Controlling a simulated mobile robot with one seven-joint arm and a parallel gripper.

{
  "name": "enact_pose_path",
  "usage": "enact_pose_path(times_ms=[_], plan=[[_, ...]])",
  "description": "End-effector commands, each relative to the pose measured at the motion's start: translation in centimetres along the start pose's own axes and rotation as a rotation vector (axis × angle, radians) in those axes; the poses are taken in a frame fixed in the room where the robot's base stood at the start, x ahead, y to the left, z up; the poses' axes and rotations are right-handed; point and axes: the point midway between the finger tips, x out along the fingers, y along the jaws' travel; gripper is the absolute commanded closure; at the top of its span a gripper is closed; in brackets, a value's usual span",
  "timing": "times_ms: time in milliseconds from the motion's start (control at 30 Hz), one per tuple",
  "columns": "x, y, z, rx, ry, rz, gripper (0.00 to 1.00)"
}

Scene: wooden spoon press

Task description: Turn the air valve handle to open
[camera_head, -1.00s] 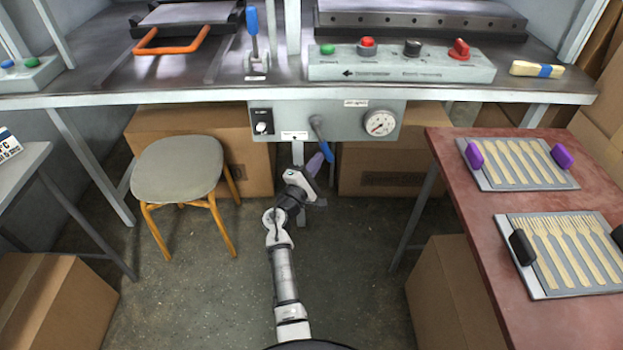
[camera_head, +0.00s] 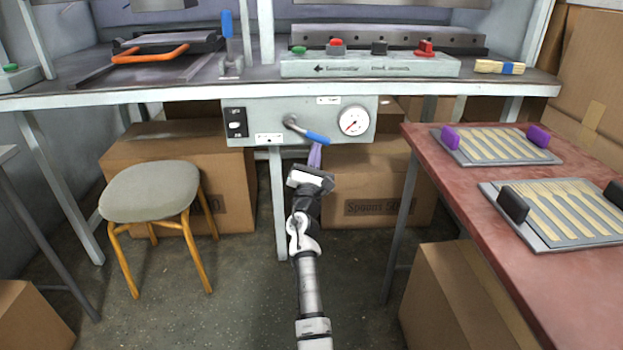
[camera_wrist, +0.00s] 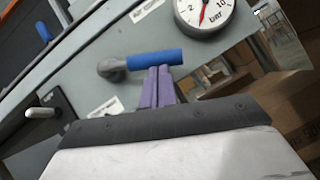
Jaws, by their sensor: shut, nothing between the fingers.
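The air valve handle (camera_head: 312,136) is a blue lever on a grey pivot, mounted on the grey panel (camera_head: 265,114) under the bench. In the head view it points right and slightly down. In the wrist view the blue handle (camera_wrist: 155,59) runs right from its grey pivot. My gripper (camera_head: 315,152) has purple fingers and is shut with nothing between them. Its fingertips (camera_wrist: 158,72) are just below the handle, near its middle and outer part; I cannot tell if they touch it. The fingers partly cover the panel behind.
A pressure gauge (camera_head: 354,121) sits right of the handle, and a black switch (camera_head: 236,122) sits left. A stool (camera_head: 150,190) stands at left. A red table (camera_head: 480,215) with trays of wooden cutlery is at right. Cardboard boxes (camera_head: 362,190) lie beneath the bench.

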Motion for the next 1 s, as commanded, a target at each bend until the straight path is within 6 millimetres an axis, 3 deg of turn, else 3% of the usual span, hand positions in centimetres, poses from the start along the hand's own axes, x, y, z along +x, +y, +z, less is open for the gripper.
enact_pose_path(times_ms=[200,500,1000], plan=[[1.0,-0.6,1.3,-0.146,-0.002,0.096,1.0],[2.0,-0.6,2.6,-0.135,0.0,0.092,1.0],[2.4,-0.8,3.3,-0.134,-0.003,0.087,1.0]])
